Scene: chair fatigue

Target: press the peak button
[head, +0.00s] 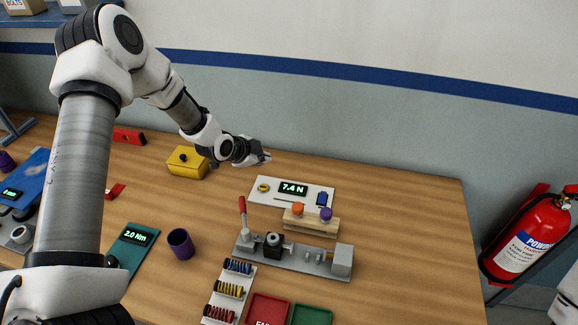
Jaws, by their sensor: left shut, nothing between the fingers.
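A white gauge panel (313,189) with a lit display (293,188) reading 7.4 N lies on the table. A yellow round button (264,188) sits at its left end, but its label is too small to read. A dark blue piece (322,199) sits at the panel's right end. My left gripper (264,158) is shut and empty, just beyond the panel's left end and apart from the yellow button. My right gripper is not in view.
A yellow box (187,162) stands left of my left gripper. In front of the panel are a wooden block (310,222) with orange and purple knobs and a grey fixture (310,262) with a red lever (242,210). The table's right side is clear.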

